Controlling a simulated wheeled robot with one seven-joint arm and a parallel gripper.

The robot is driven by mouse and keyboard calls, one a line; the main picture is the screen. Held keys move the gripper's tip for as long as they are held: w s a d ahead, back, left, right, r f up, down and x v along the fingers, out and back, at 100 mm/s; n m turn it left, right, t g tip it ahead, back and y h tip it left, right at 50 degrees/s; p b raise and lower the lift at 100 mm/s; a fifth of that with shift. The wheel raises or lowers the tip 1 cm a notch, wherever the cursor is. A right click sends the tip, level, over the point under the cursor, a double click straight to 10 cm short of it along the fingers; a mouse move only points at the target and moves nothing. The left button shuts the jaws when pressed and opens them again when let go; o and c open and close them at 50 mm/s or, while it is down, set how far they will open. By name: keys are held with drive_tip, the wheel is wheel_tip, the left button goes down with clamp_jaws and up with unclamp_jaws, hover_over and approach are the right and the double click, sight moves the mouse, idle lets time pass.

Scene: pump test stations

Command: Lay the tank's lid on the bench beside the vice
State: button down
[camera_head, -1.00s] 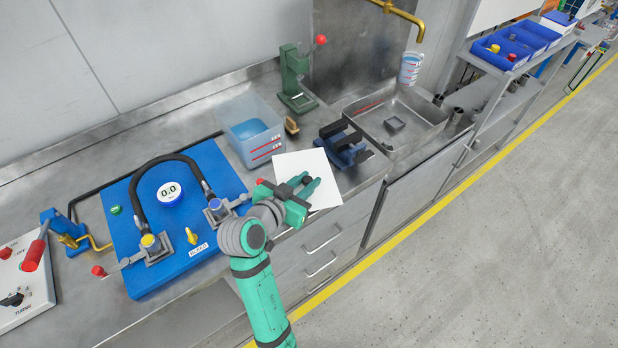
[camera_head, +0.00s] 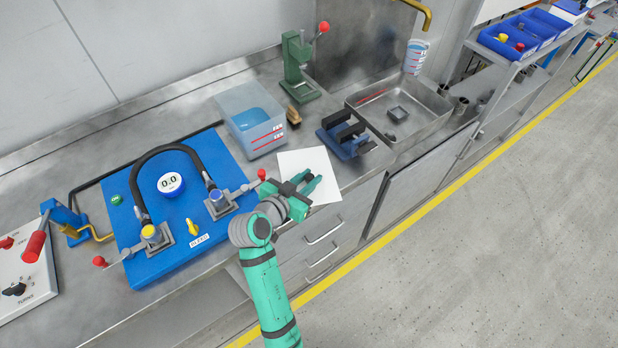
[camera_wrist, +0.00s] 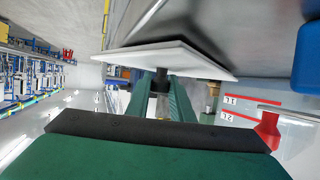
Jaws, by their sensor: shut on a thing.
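The tank's lid (camera_head: 305,162) is a thin white square plate. My gripper (camera_head: 306,184) is shut on the dark knob of the lid, which also shows between the fingers in the wrist view (camera_wrist: 160,82). The lid is roughly level over the bench's front part, between the tank and the vice in the picture. In the wrist view the lid (camera_wrist: 185,56) casts a shadow on the bench close by; I cannot tell whether they touch. The clear tank (camera_head: 262,138) stands open with blue liquid inside. The blue vice (camera_head: 344,143) with black jaws is just right of the lid.
The blue pump board (camera_head: 130,230) with its hose and gauge lies left on the bench (camera_head: 75,165). A brush (camera_head: 293,115) and a green press (camera_head: 294,65) stand behind. A sink (camera_head: 425,105) is right of the vice. The bench's front edge is near the lid.

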drive_tip(key=c, duration=1.6)
unclamp_jaws()
drive_tip(key=shift+f, duration=0.1)
drive_tip(key=shift+o, duration=0.2)
drive_tip(key=shift+s+a+r, duration=0.15)
drive_tip(key=shift+r, duration=0.05)
drive_tip(key=v, duration=1.1)
drive_tip(key=shift+s+a+r, duration=0.1)
drive_tip(key=shift+s+r, duration=0.05)
drive_tip(key=shift+s, duration=0.1)
